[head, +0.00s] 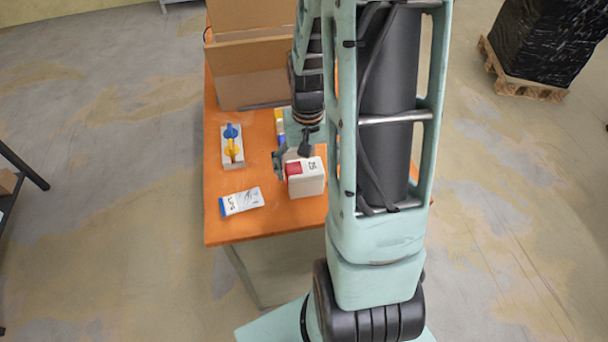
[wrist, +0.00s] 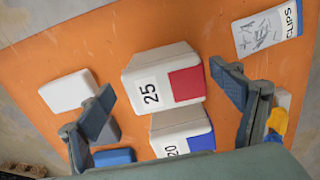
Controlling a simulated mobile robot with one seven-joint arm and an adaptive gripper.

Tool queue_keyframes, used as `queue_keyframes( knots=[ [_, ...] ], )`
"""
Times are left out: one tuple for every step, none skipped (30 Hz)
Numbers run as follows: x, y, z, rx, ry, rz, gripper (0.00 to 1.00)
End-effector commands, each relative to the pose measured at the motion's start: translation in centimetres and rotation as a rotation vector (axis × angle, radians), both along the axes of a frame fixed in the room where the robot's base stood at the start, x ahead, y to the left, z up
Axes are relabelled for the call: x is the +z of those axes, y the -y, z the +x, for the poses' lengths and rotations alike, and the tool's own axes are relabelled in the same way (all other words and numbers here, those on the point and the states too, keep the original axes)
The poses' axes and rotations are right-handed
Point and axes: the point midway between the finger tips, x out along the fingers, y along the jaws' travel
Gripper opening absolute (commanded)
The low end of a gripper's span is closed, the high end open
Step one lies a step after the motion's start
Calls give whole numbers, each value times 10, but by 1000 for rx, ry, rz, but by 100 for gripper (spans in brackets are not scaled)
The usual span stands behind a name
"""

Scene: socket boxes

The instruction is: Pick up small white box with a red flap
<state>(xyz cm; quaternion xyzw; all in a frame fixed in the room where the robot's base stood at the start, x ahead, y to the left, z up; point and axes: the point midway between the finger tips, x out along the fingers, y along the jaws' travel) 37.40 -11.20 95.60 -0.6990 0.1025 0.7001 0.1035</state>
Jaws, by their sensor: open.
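The small white box with a red flap (head: 309,180) stands on the orange table near its front edge, partly beside my arm in the head view. In the wrist view the white box (wrist: 152,92), marked 25, lies between my fingers, with its red patch towards the right finger. My gripper (wrist: 167,92) is open, with a finger on either side and visible gaps to the box. In the head view my gripper (head: 291,160) is just behind the box, partly hidden by my own arm.
A white box with a blue patch (wrist: 182,134), marked 20, sits close against the red-flap box. Another white box (wrist: 68,91) lies near the left finger. The CLIPS box (head: 241,201) lies front left. A cardboard box (head: 250,75) stands at the back.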

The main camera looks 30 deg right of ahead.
Motion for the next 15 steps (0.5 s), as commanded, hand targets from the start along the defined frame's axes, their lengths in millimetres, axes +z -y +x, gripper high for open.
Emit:
queue_keyframes(
  knots=[
    [-5, 0, 0, 0, -2, 1, 86],
    [-6, 0, 0, 0, -2, 1, 86],
    [-8, 0, 0, 0, -1, 0, 86],
    [-9, 0, 0, 0, 0, 0, 86],
    [-10, 0, 0, 0, 0, 0, 86],
    [-12, 0, 1, 0, 0, -1, 86],
    [-14, 0, 1, 0, 0, -1, 86],
    [-16, 0, 1, 0, -2, 0, 86],
    [-20, -1, 2, 0, -2, 0, 86],
    [-23, -1, 3, 0, -2, 0, 86],
    [-27, -2, 3, 1, -4, 0, 86],
    [-31, -2, 5, 1, -3, 0, 86],
    [-34, -2, 6, 1, -3, 0, 86],
    [-38, -2, 6, 2, -4, 0, 86],
    [-43, -2, 7, 1, -2, 0, 86]
  ],
)
